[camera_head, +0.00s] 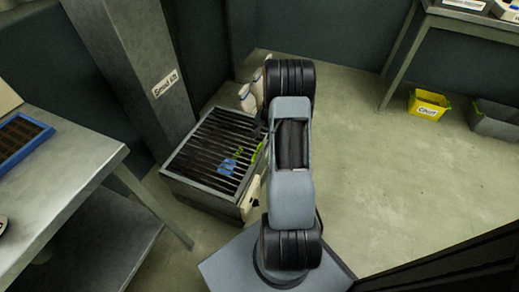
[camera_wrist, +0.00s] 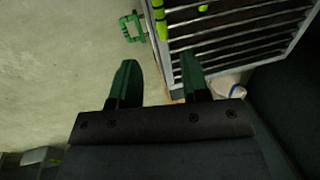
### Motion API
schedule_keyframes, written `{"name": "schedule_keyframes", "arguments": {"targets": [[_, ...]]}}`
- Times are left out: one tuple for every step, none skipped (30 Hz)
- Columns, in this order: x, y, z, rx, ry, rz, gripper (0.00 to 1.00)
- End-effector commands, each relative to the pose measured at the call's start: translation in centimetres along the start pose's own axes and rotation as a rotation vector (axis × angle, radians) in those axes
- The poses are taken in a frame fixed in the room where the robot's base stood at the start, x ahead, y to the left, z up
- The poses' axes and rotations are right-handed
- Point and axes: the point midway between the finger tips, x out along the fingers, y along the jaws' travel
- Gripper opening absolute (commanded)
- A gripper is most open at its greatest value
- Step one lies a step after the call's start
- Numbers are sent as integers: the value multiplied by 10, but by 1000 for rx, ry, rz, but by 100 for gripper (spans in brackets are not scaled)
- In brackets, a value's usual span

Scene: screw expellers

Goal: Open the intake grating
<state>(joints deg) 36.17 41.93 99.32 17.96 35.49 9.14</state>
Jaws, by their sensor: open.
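The intake grating (camera_head: 205,150), a frame of dark parallel bars, lies flat over a low grey box left of my arm. A blue patch and green pieces show on its right part. In the wrist view the grating (camera_wrist: 245,32) fills the upper right, with yellow-green pieces at its left. A green handle-like loop (camera_wrist: 133,28) juts out beside the grating's left edge. My gripper (camera_wrist: 158,70) is open and empty, its two dark green fingers apart below the loop and the grating's corner. I cannot tell their height difference. In the head view my arm hides the fingers.
White bottles (camera_head: 247,98) stand behind the grating, close to my arm. A grey column (camera_head: 130,65) rises behind the box at left. A metal table (camera_head: 70,165) stands at left. A yellow bin (camera_head: 428,104) lies at right; the floor between is clear.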

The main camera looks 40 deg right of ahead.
Motion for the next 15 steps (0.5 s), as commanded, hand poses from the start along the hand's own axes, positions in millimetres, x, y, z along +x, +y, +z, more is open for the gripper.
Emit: {"name": "schedule_keyframes", "arguments": {"targets": [[14,1,1,-1,-3,1,42],[21,1,1,-1,-4,1,42],[29,1,1,-2,-4,1,42],[35,0,1,-2,-3,1,42],[41,0,1,-2,-4,1,42],[48,0,1,-2,-4,1,42],[54,0,1,-2,-3,1,42],[59,0,1,-2,-3,1,42],[66,0,1,-2,-2,1,42],[70,0,1,-3,-2,1,42],[75,1,1,-2,-3,1,42],[80,1,1,-2,-3,1,42],[84,0,1,-2,-3,1,42],[87,0,1,-2,-2,1,42],[92,0,1,-2,-2,0,42]]}}
